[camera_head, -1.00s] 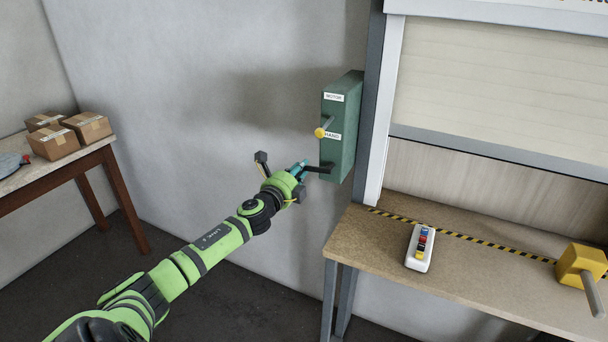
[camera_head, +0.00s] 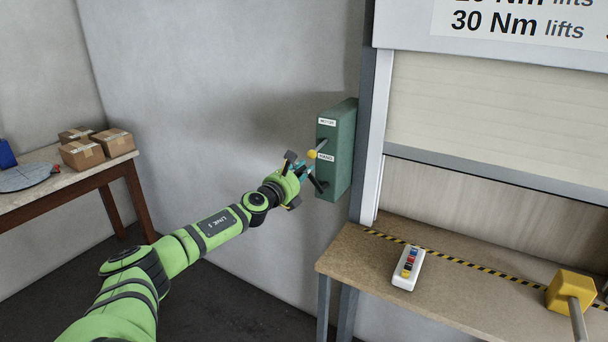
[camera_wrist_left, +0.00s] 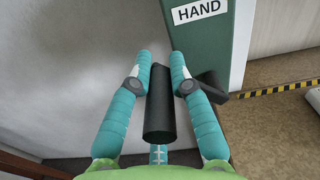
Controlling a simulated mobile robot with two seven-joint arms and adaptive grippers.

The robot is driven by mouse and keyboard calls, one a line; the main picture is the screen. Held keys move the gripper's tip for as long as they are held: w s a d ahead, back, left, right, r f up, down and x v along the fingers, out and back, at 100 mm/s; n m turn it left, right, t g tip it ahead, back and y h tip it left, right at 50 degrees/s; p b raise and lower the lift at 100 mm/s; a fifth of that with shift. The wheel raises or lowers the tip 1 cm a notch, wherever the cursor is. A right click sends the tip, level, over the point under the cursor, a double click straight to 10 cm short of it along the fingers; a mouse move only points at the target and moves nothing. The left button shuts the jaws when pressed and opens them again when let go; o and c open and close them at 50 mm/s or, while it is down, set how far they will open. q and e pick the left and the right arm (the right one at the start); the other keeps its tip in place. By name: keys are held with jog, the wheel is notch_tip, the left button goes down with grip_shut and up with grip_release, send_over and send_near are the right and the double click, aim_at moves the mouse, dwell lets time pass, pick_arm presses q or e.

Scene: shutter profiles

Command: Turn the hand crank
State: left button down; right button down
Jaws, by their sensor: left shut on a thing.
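The hand crank (camera_head: 319,185) is a dark arm low on the front of the green box (camera_head: 341,150), and it slants up and left from the box. Its black grip (camera_wrist_left: 159,105) shows in the left wrist view, between my fingers. My left gripper (camera_head: 304,171) is shut on this grip, with one teal finger on each side. The crank's pivot is partly hidden in the head view. A lever with a yellow knob (camera_head: 312,154) sticks out above the crank, by the HAND label (camera_wrist_left: 199,12). My right gripper is out of view.
Right of the box are a part-lowered shutter (camera_head: 490,110) and a bench (camera_head: 345,252) with a white button box (camera_head: 408,268) and a yellow block with a grey rod (camera_head: 569,292). A table with cartons (camera_head: 82,154) stands at far left. The wall behind is bare.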

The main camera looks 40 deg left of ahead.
pick_arm(q)
jog(key=shift+w+d+r+m+p, duration=0.1)
jog(key=shift+d+r+m+p, duration=0.25)
jog(key=shift+m, duration=0.35)
jog(key=shift+w+d+m+p, duration=0.15)
jog(key=shift+d+m, duration=0.25)
jog(key=shift+m, duration=0.3)
jog(key=shift+s, duration=0.1)
jog(key=c, duration=1.1)
grip_release()
jog(key=shift+f, duration=0.1)
